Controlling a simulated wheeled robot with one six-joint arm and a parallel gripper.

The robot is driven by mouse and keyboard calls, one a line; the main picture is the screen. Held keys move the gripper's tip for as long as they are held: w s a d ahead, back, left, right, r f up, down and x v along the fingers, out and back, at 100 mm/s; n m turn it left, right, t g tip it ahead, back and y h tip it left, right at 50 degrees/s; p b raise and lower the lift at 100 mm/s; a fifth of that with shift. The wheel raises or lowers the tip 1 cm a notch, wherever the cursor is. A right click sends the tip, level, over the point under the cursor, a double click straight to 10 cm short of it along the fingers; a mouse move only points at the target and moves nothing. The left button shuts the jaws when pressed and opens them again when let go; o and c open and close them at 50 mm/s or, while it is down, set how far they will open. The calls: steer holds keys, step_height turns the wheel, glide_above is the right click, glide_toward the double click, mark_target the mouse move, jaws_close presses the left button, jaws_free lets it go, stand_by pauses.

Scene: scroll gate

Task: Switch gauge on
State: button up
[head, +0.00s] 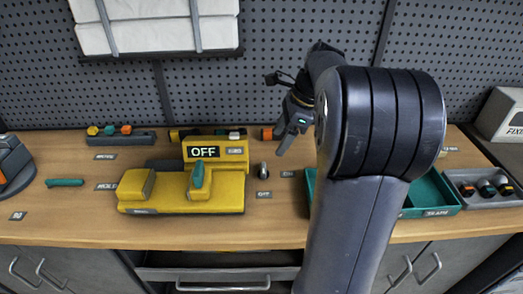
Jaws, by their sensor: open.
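The yellow gauge (183,200) sits on the workbench left of centre, with a teal piece (198,178) standing on it. Its black display (202,152) reads OFF. A small dark lever-like knob (263,168) stands on the bench just right of the gauge. A label below it (264,194) seems to read OFF; another small label (288,174) to its right is too small to read surely. My gripper (291,128) is open and seems empty, above and behind the knob and to its right, apart from it. My arm hides part of the bench.
A teal tray (433,200) lies at the right, partly behind my arm, beside a grey tray (480,190) of small parts. A grey rack with coloured knobs (120,138) stands back left. A teal bar (65,183) lies far left. A pegboard (270,60) closes the back.

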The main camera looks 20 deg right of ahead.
mark_target(264, 167)
steer(key=b+x, duration=0.1)
steer(key=x, duration=0.9)
steer(key=shift+s+a+f, duration=0.1)
steer(key=shift+f, duration=0.15)
steer(key=c, duration=1)
steer(key=shift+r+p, duration=0.1)
steer(key=shift+p, duration=0.2)
steer(key=n+g+p, duration=0.1)
steer(key=n+p, duration=0.2)
steer(key=shift+r+n+p, duration=0.15)
steer(key=shift+n+p, duration=0.25)
steer(key=n+g+p, duration=0.1)
steer(key=n, duration=0.1)
steer(key=n+g+p, duration=0.1)
steer(key=n+p, duration=0.1)
steer(key=n, duration=0.1)
steer(key=shift+w+g+p, duration=0.25)
steer(key=shift+g+p, duration=0.05)
